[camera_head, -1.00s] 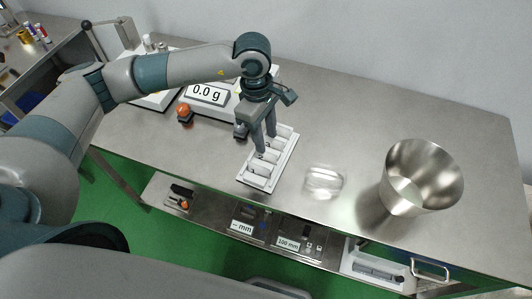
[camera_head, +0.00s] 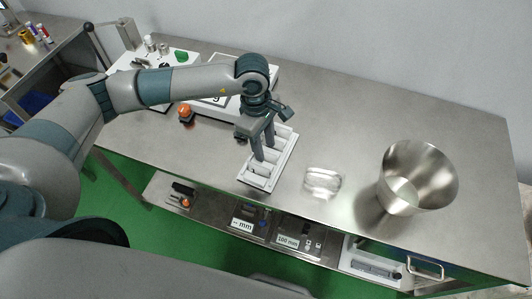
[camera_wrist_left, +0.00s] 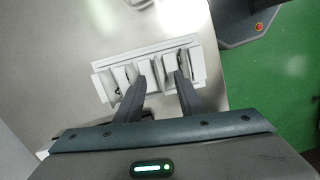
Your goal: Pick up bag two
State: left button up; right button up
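A white rack (camera_head: 284,158) with several narrow compartments stands on the steel table. White bags or dividers (camera_wrist_left: 158,74) stand upright in it; I cannot tell which is bag two. My left gripper (camera_head: 263,150) points down over the middle of the rack, its fingertips down at the compartments. In the left wrist view the two fingers (camera_wrist_left: 160,79) are apart, with white pieces between them. I cannot tell whether they touch these. My right gripper is not in view.
A clear, see-through container (camera_head: 323,181) lies right of the rack, and a steel bucket (camera_head: 418,178) stands farther right. A scale (camera_head: 265,72) is partly hidden behind my arm. The table's back right is clear.

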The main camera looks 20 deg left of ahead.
pick_arm(q)
jog(key=shift+d+f, duration=0.1)
jog(key=shift+f, duration=0.95)
grip_shut()
